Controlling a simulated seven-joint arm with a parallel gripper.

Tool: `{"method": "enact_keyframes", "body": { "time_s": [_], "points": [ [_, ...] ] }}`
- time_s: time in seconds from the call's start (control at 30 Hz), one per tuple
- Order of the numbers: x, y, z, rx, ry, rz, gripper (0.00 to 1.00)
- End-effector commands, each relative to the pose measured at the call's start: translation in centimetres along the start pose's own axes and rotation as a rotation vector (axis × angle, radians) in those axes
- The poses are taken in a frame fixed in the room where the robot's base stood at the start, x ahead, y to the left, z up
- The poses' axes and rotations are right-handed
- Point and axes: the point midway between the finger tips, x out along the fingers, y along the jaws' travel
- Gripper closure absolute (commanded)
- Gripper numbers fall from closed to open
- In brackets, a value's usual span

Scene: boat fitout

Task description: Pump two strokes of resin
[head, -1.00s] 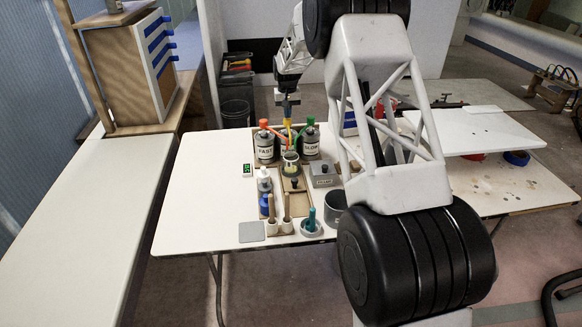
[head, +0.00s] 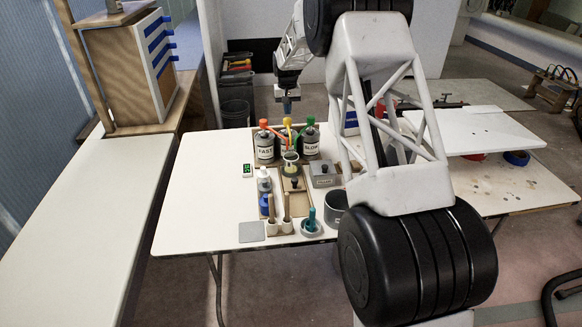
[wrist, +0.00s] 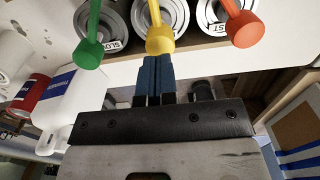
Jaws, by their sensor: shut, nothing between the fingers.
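Three pump bottles stand in a row at the back of the table. The resin pump with the yellow head (head: 287,122) is in the middle, between the orange-headed FAST bottle (head: 264,147) and the green-headed SLOW bottle (head: 310,143). My gripper (head: 287,111) is above the yellow head. In the wrist view, its blue fingers (wrist: 157,60) are together and empty, with their tips over the near edge of the yellow head (wrist: 160,40). Whether they touch it I cannot tell. A cup (head: 290,165) stands in front of the middle bottle, whose body it partly hides.
A small green display (head: 247,169), white and blue bottles (head: 264,180), stick holders (head: 286,226) and a grey pot (head: 334,215) crowd the table's middle. The table's left side (head: 195,195) is clear. A white panel (head: 480,130) lies on the right.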

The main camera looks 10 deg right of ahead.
Motion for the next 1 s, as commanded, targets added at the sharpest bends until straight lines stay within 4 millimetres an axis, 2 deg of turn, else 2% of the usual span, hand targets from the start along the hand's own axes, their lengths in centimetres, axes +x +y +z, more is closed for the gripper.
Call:
{"method": "enact_keyframes", "body": {
  "time_s": [0.23,0.6,1.0],
  "points": [
    [-0.5,0.0,0.0,0.0,0.001,0.0,1.0],
    [-2.8,0.0,0.0,0.0,0.001,0.0,1.0],
    [-3.0,0.0,0.0,0.0,0.0,0.0,1.0]
  ]
}}
